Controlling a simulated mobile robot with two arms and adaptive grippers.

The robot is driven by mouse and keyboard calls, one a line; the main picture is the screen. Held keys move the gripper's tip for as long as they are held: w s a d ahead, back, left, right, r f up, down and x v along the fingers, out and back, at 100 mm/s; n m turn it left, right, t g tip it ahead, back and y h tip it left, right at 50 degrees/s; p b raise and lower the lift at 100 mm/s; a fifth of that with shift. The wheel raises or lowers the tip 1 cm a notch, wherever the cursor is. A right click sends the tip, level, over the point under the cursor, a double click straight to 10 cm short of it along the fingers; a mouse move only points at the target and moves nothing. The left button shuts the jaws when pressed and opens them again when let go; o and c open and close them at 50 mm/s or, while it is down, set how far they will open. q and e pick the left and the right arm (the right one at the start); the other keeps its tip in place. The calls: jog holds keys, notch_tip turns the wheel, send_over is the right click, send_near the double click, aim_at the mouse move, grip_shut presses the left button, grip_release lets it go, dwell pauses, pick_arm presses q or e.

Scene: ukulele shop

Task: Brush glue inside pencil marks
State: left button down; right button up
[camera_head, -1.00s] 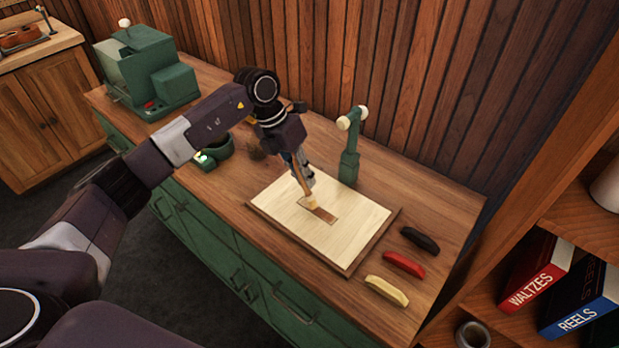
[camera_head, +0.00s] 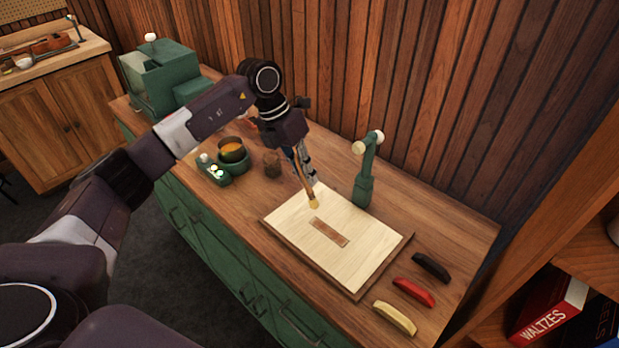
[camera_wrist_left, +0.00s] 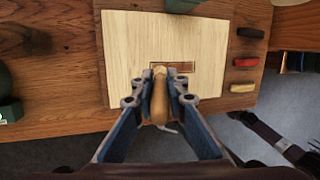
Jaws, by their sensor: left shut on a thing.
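My left gripper (camera_head: 303,160) is shut on a wooden-handled brush (camera_head: 309,192) and holds it over the pale wooden panel (camera_head: 360,262). The brush's light bristle tip points down, just behind the brown marked rectangle (camera_head: 330,232) in the head view; I cannot tell whether it touches the panel. In the left wrist view the brush handle (camera_wrist_left: 159,100) sits between the two fingers, and the rectangle (camera_wrist_left: 182,67) shows partly behind it. A pot of amber glue (camera_head: 232,149) stands in a green warmer (camera_head: 235,166) on the left. My right gripper is not in view.
A green stand with a cream-ended head (camera_head: 365,180) rises at the panel's back edge. Black (camera_head: 431,267), red (camera_head: 414,291) and cream (camera_head: 395,317) curved pieces lie right of the panel. A small brown cup (camera_head: 272,165) stands near the warmer. A shelf with books (camera_head: 550,308) is at right.

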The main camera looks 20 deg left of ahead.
pick_arm(q)
jog(key=shift+p+v, duration=0.4)
jog(key=shift+v, duration=0.45)
jog(key=shift+w+d+r, duration=0.1)
jog(key=shift+w+r, duration=0.1)
jog(key=shift+r, duration=0.1)
jog(key=shift+d+r, duration=0.15)
jog(key=shift+d, duration=0.05)
jog(key=shift+a, duration=0.15)
